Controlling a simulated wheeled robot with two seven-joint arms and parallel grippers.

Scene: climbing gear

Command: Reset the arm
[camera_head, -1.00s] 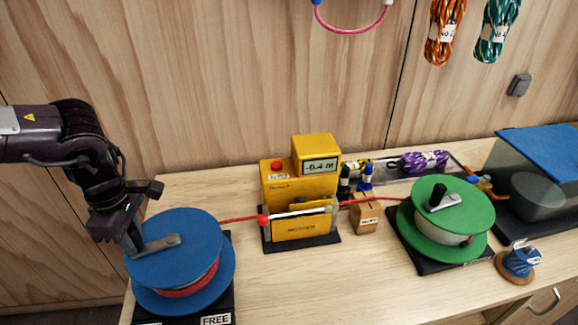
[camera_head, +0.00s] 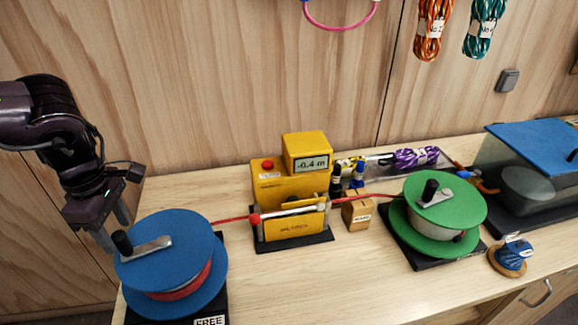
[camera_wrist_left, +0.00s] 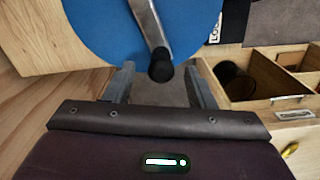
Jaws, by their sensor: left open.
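My left gripper (camera_head: 114,229) is at the left end of the bench, open and empty, beside the blue reel (camera_head: 165,229). In the left wrist view its two fingers (camera_wrist_left: 158,88) stand apart. The reel's crank with a black knob (camera_head: 122,242) lies just beyond the fingertips; the knob (camera_wrist_left: 161,66) also shows in the left wrist view, apart from both fingers. My right gripper is in neither view.
A red rope runs from the blue reel through the yellow meter (camera_head: 290,185), reading -0.4 m, to the green reel (camera_head: 440,210). A glass tank with a blue lid (camera_head: 545,145) stands at the right. The bench's front middle (camera_head: 340,280) is clear.

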